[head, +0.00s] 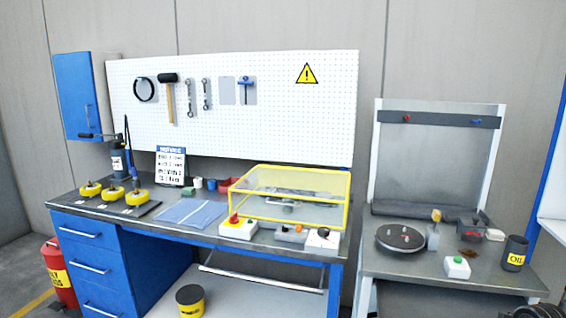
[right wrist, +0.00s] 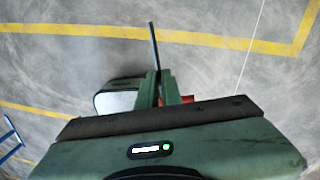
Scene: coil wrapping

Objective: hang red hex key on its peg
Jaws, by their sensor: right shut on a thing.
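In the right wrist view my right gripper (right wrist: 161,88) is shut on the red hex key (right wrist: 153,45). Its dark straight shaft points up and away from between the green fingers, and a bit of red shows beside and behind them. The rest of its handle is hidden by the gripper. In the head view the white pegboard (head: 290,120) hangs above the workbench. A bare grey panel (head: 227,91) on it sits just left of a hanging blue T-handled key (head: 246,82). A peg on the bare panel is too small to make out. Neither gripper shows in the head view.
A hammer (head: 169,100), two wrenches and a black ring (head: 144,89) hang left of the bare panel. Below, the blue workbench (head: 95,228) carries a yellow-framed clear cover (head: 232,205) and several small items. The right wrist view shows open floor with yellow lines.

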